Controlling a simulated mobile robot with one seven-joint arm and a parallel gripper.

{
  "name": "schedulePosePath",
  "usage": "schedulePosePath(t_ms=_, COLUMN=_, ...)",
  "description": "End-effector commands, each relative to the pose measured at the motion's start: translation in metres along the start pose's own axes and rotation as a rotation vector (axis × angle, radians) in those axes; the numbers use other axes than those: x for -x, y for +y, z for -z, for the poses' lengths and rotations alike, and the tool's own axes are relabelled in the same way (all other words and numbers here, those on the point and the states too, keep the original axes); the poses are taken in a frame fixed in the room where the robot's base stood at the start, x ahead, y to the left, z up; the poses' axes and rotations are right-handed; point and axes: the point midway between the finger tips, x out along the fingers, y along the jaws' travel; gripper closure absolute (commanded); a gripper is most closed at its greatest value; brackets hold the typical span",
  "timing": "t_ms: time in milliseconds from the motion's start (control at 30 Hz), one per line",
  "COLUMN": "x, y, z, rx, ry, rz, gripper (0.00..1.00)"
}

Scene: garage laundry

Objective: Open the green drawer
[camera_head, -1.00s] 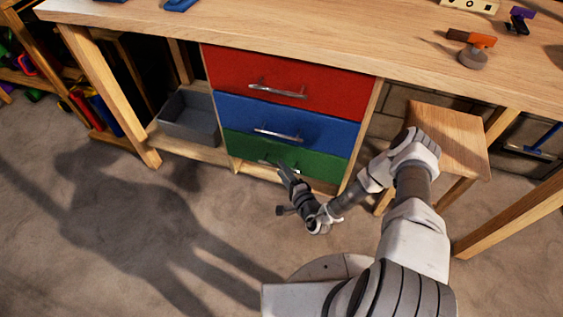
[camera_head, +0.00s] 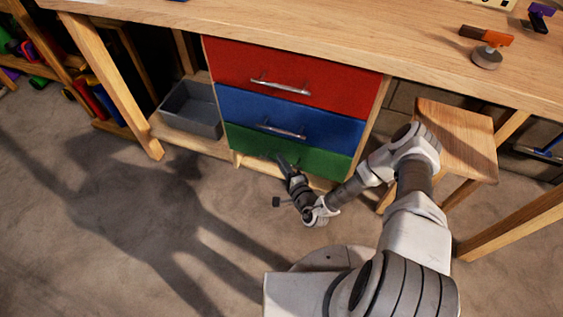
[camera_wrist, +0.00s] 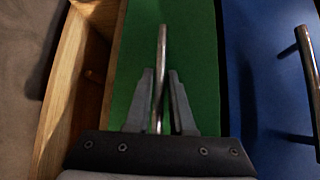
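The green drawer (camera_head: 322,163) is the lowest of three drawers under the workbench and looks closed. Its front also fills the middle of the wrist view (camera_wrist: 203,55). Its metal bar handle (camera_wrist: 162,45) runs up the wrist picture. My gripper (camera_wrist: 161,76) is open, with one finger on each side of the handle and small gaps showing. I cannot tell how deep the handle sits between the fingers. In the head view my gripper (camera_head: 284,162) is at the drawer's front and hides most of the handle.
The blue drawer (camera_head: 240,115) and red drawer (camera_head: 330,95) above look closed. A wooden stool (camera_head: 455,140) stands to the right of the drawers, near my arm. A grey bin (camera_head: 190,118) sits on the low shelf at left. The floor (camera_head: 120,235) in front is clear.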

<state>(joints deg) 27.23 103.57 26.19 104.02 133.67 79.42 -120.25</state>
Motion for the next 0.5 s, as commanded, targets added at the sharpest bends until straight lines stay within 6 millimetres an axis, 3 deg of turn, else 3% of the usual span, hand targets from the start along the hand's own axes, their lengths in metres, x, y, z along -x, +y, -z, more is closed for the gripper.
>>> schedulePosePath(t_ms=33, x=0.0, y=0.0, z=0.0001, rx=0.0, ry=0.0, rz=0.0, gripper=0.9)
schedulePosePath(t_ms=100, x=0.0, y=0.0, z=0.0001, rx=0.0, ry=0.0, rz=0.0, gripper=1.0)
schedulePosePath(t_ms=500, x=-0.0001, y=-0.0003, z=0.0003, rx=0.001, ry=0.0, rz=0.001, gripper=1.0)
